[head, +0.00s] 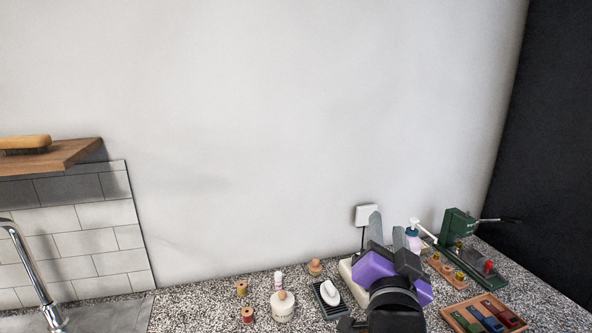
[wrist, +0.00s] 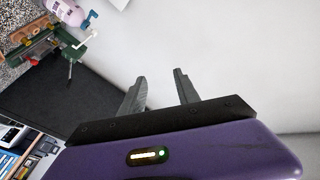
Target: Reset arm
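My gripper (head: 387,229) is raised above the right part of the speckled counter in the head view, with its fingers pointing up toward the wall. In the wrist view my gripper (wrist: 160,84) shows two grey fingers set apart, with only pale wall between them. It is open and empty. My purple wrist and black arm hide part of the counter behind them.
A green press-like tool (head: 456,229), a pump bottle (head: 413,238) and a wooden tray (head: 484,318) stand right of my arm. A wooden shelf (head: 75,154) and tap (head: 30,265) are far left.

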